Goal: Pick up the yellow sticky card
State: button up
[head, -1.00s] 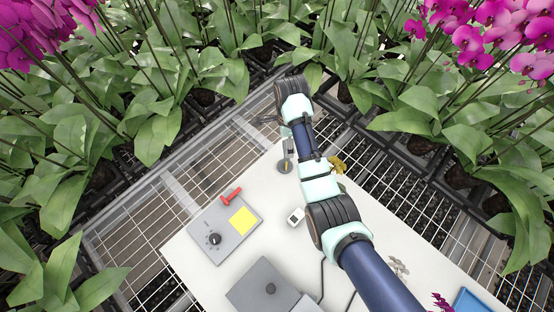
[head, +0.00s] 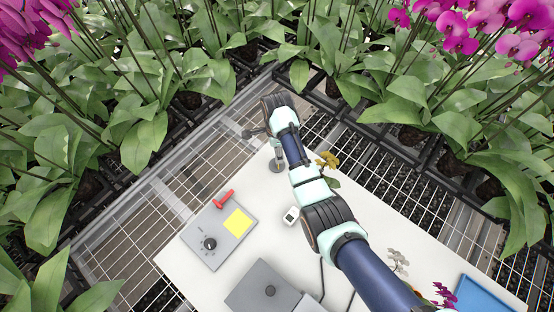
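The yellow sticky card (head: 238,222) lies flat on the upper right part of a grey panel box with a black knob (head: 209,244), on the white table (head: 190,262). A red-handled item (head: 223,199) lies at the box's upper edge, just above the card. My gripper (head: 248,133) is up and to the right of the card, beyond the table's far edge and over the wire bench. It is apart from the card. It is small and partly hidden by my wrist, so I cannot tell whether its fingers are open or shut.
A small white device (head: 290,216) stands right of the card. A grey box (head: 262,287) is at the front, and a blue tray (head: 482,296) at the right. Yellow flowers (head: 327,160) are beside my arm. Potted orchids with broad leaves (head: 150,130) crowd the back and sides.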

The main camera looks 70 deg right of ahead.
jog(key=c, duration=0.7)
jog(key=shift+r, duration=0.15)
jog(key=shift+c, duration=0.2)
